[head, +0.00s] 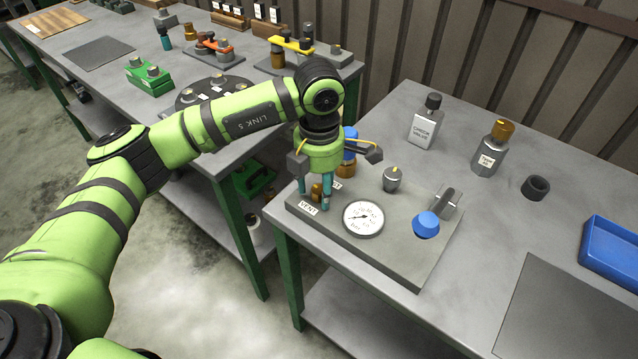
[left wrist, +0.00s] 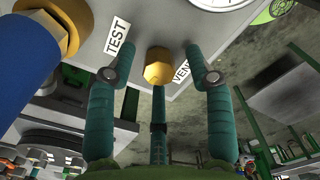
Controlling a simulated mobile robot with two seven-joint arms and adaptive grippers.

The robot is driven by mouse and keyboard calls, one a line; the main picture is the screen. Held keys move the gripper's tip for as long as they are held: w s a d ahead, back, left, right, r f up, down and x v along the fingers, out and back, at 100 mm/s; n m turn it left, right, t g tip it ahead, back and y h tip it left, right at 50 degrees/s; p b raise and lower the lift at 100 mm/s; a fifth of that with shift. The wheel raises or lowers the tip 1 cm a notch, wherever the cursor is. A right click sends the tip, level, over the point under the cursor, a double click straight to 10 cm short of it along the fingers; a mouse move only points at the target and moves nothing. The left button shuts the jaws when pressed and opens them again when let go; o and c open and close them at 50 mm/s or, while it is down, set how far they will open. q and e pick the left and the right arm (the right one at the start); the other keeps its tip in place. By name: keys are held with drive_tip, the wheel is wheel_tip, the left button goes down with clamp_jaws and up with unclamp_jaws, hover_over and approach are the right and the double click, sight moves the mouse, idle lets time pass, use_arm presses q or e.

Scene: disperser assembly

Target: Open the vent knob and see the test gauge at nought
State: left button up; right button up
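The vent knob (head: 316,191) is a small brass knob beside the VENT label (head: 309,208) on the grey test block (head: 400,262). In the left wrist view the brass knob (left wrist: 158,68) shows between my fingers. My left gripper (head: 317,199) points down around the knob, with fingers on both sides and another behind. In the left wrist view the left gripper (left wrist: 155,72) is open, with gaps between the side fingers and the knob. The round white test gauge (head: 363,218) lies face up on the block; its needle points left, but the reading is too small to tell. My right gripper is out of view.
A blue-and-brass fitting (head: 348,165) stands close behind my gripper. A grey knob (head: 392,179) and blue cap (head: 427,224) are also on the block. A check valve bottle (head: 425,125), another bottle (head: 491,150), a black ring (head: 535,188) and a blue tray (head: 612,270) stand to the right.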

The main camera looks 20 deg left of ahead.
sight(319, 189)
use_arm(q)
drive_tip(key=shift+r, duration=0.1)
wheel_tip(319, 189, up, 12)
idle(0.5)
